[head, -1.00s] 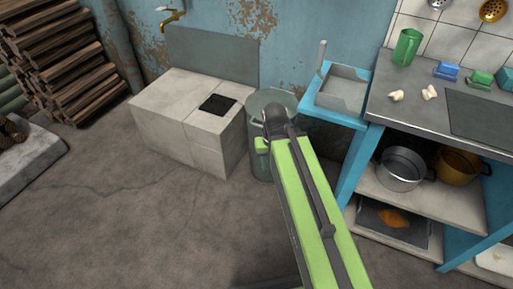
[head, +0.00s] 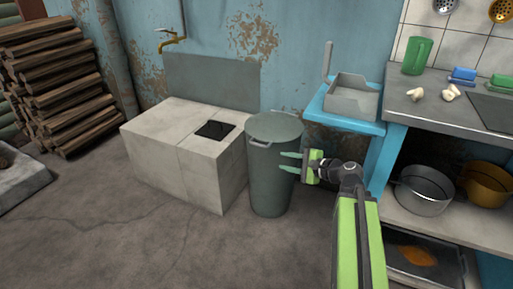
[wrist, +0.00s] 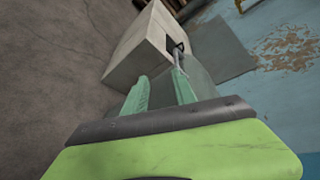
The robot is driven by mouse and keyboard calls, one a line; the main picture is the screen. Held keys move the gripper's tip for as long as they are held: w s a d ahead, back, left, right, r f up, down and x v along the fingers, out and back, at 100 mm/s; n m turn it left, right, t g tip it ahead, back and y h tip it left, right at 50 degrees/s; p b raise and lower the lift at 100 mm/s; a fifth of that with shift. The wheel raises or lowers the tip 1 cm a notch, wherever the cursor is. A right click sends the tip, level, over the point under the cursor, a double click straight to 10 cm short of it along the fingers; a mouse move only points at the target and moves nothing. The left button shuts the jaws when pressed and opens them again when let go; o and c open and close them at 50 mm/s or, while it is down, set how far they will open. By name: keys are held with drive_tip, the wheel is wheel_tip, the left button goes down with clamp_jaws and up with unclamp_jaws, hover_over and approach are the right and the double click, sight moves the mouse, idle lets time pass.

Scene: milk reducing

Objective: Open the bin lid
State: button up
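The bin (head: 271,180) is a tall grey-green round can on the floor, upright. Its flat lid (head: 274,126) is on top and looks closed, with a handle at the left rim. My gripper (head: 283,161) is at the bin's right side, below lid height, pointing left with its two green fingers apart and nothing between them. In the head view the fingertips overlap the bin's right edge; I cannot tell whether they touch it. In the wrist view my gripper (wrist: 158,88) also shows open, with part of the bin (wrist: 201,75) partly hidden behind the fingers.
A pale block bench (head: 190,155) with a black square stands close on the bin's left. A blue sink stand (head: 338,127) and a counter (head: 428,110) with pots below stand to the right. Stacked logs (head: 62,88) are at far left. The floor in front is clear.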

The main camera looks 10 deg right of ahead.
sight(262, 146)
drive_tip(key=shift+m+t, duration=0.6)
drive_tip(key=shift+m, duration=0.2)
drive_tip(key=b+x, duration=0.1)
drive_tip(key=x, duration=0.4)
drive_tip(key=w+d+r+b+x, duration=0.1)
drive_tip(key=x, duration=0.4)
drive_tip(key=b+x, duration=0.1)
drive_tip(key=x, duration=0.5)
drive_tip(key=shift+w+d+r+b, duration=0.1)
drive_tip(key=shift+w+r+b, duration=0.15)
drive_tip(key=shift+r+b, duration=0.1)
clamp_jaws()
